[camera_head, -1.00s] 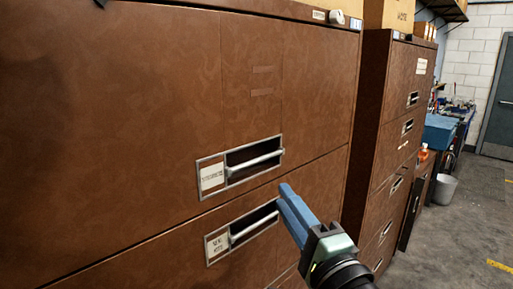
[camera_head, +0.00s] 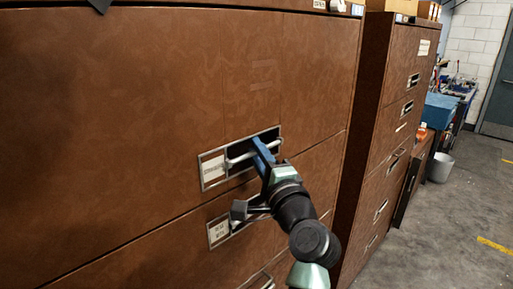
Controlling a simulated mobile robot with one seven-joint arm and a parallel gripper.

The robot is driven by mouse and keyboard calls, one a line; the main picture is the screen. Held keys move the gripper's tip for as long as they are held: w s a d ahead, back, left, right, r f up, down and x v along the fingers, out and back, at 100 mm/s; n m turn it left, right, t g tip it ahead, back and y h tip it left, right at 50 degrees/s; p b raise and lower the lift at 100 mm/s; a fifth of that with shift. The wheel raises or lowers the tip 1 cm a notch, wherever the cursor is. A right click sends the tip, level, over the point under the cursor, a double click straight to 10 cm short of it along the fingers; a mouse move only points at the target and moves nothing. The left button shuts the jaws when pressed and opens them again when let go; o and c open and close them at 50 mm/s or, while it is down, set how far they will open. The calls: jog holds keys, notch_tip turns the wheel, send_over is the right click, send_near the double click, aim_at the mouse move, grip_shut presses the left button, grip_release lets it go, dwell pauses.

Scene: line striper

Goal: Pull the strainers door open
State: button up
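A brown cabinet front has an upper door (camera_head: 150,100) with a recessed metal-framed pull. Its silver bar handle (camera_head: 238,159) crosses the dark recess, with a white label (camera_head: 213,167) to its left; the lettering is too small to read surely. The door looks flush with the cabinet. My gripper (camera_head: 261,149) has its blue fingers at the right part of this bar, reaching into the recess. The fingers overlap in this view, so their gap and any hold on the bar cannot be told. My wrist covers part of the lower pull.
A lower drawer with a similar pull and label (camera_head: 219,230) sits directly below. A second brown cabinet (camera_head: 385,120) stands to the right. Beyond it are a blue box (camera_head: 439,108) and a pale bin (camera_head: 440,167). Grey floor (camera_head: 450,225) at the right is clear.

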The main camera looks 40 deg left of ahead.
grip_shut()
dwell(1.4)
